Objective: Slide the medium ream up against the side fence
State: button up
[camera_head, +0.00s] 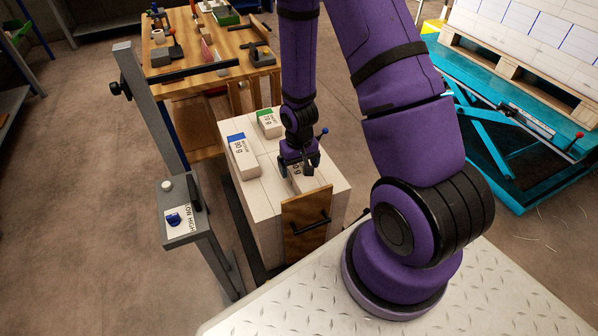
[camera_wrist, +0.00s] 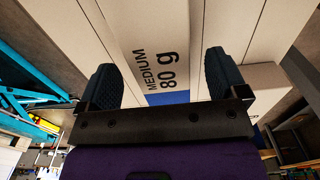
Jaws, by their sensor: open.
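The medium ream (camera_wrist: 160,45), marked "MEDIUM 80 g" with a blue band, lies on the white stack (camera_head: 265,222). In the wrist view my gripper (camera_wrist: 162,82) is open, one dark finger on each side of the ream's blue end. Contact with the ream cannot be told. In the head view my gripper (camera_head: 299,166) is low over the stack's near right part and partly hides a white ream (camera_head: 314,177). A wooden board (camera_head: 305,226) with a black handle stands upright at the stack's near face. I cannot tell which part is the side fence.
A grey post (camera_head: 150,105) with a control box (camera_head: 181,214) stands left. Behind is a cluttered wooden bench (camera_head: 220,38). A turquoise lift table (camera_head: 500,110) carries a loaded pallet at right.

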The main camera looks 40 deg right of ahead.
jog(key=shift+r, duration=3.6)
jog(key=shift+r, duration=0.1)
notch_tip(320, 180, up, 10)
jog(key=r+t, duration=0.1)
notch_tip(320, 180, up, 11)
jog(key=t, duration=0.2)
send_over(299, 169)
jog(key=s+a, duration=0.2)
jog(key=s, duration=0.1)
jog(key=s+a+r+n+t, duration=0.2)
jog(key=s+a+r, duration=0.1)
jog(key=s+r, duration=1.1)
jog(key=shift+s+a+r, duration=0.15)
jog(key=shift+s, duration=0.05)
